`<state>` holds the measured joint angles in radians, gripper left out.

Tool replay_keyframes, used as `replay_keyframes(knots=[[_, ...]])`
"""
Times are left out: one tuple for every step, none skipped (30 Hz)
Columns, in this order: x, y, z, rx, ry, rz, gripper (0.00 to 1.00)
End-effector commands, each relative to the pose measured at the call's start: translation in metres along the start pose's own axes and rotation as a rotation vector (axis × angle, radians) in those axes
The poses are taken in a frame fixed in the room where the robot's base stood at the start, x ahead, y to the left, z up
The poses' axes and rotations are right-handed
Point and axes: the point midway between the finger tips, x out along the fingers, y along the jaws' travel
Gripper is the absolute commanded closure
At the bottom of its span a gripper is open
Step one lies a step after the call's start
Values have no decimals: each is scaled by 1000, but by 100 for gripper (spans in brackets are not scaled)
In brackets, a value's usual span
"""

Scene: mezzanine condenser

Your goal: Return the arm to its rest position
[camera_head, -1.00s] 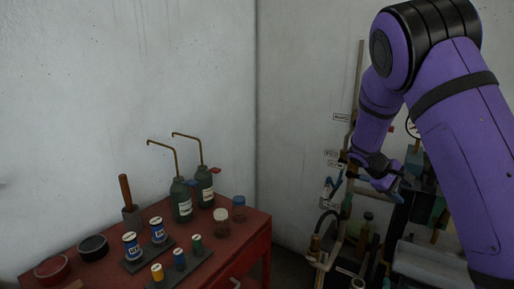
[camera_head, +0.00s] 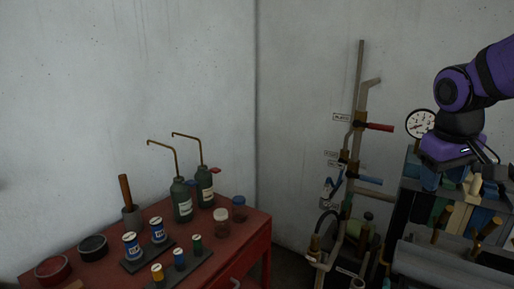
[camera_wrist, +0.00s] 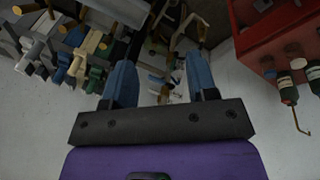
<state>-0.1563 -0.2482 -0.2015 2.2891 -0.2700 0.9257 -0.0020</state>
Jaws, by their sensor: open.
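My arm (camera_head: 495,72) comes in at the right edge of the head view and bends down at a purple wrist (camera_head: 452,147) over the equipment at the right. In the wrist view my gripper (camera_wrist: 160,78) shows two blue fingers spread well apart, with nothing held between them. The fingertips are clear of the things behind them. In the head view the fingers are hard to tell from the equipment below the wrist.
Pipework (camera_head: 358,100) with a red handle (camera_head: 378,127) and a blue handle (camera_head: 370,180) stands against the wall. A round gauge (camera_head: 420,123) is just left of my wrist. A red cabinet (camera_head: 255,225) at lower left carries bottles, jars and cans. Space between them is open.

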Motion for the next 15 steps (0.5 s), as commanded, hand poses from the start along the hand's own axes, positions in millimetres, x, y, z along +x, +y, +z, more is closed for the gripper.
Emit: replay_keyframes(knots=[[-10,-4,12,15,30,-18,47],[-14,-7,19,24,44,-29,47],[-20,-11,27,34,64,-42,47],[-24,-14,34,41,77,-52,47],[-28,-16,40,49,91,-61,47],[-34,-21,49,58,111,-73,47],[-37,-24,55,66,125,-82,47],[-40,-27,62,73,140,-89,47],[-44,-32,70,82,158,-100,47],[-48,-35,77,88,173,-107,47],[-50,-38,83,96,187,-114,47],[-53,-42,91,103,204,-121,47],[-55,-45,97,109,216,-128,47],[-56,-48,102,114,227,-133,47],[-58,-52,109,120,242,-138,47]])
